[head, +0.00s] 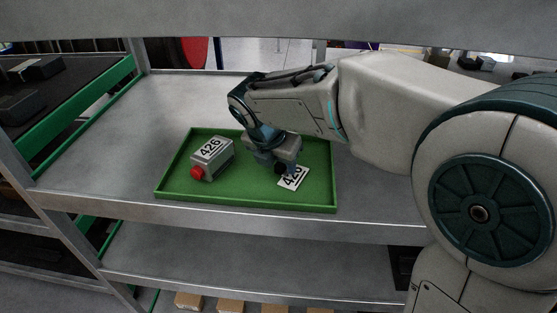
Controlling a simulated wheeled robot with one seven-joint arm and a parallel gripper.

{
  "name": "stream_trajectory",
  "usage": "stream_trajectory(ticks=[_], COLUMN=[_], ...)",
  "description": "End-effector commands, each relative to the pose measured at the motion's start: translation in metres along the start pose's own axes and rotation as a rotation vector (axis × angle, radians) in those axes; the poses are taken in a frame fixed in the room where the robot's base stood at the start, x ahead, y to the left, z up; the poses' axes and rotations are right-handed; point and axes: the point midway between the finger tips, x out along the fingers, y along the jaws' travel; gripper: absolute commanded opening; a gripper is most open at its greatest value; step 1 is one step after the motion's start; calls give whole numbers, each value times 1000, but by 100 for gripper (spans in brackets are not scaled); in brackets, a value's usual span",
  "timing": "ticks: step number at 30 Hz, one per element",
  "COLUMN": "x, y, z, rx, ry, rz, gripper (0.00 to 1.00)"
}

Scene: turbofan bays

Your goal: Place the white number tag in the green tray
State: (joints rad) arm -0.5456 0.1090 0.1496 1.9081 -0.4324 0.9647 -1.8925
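The green tray (240,201) lies on the grey metal shelf. The white number tag (294,179), with black digits partly covered, shows inside the tray's outline, right of its middle near the front. My gripper (282,169) points down over the tray, right at the tag's upper left edge, and hides part of it. The fingers are small and dark here, so I cannot tell whether they are open or shut, or whether they touch the tag. I also cannot tell if the tag lies flat on the tray floor or just above it.
A grey box (222,160) with a red knob (197,173) and a white 426 label stands in the tray's left part. The shelf (100,160) is bare left of the tray. A shelf edge crosses above; my arm covers the right side.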

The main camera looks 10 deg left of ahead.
Motion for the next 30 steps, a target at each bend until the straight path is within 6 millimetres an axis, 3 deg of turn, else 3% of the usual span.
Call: stream_trajectory(ticks=[8, 14, 24, 30], x=[-5, -35, -62, -75], y=[0, 1, 1, 2], z=[2, 2, -75, -102], rx=[0, 2, -4, -1], ry=[0, -4, -1, 0], rz=[1, 5, 2, 2], gripper=[43, 43, 43, 43])
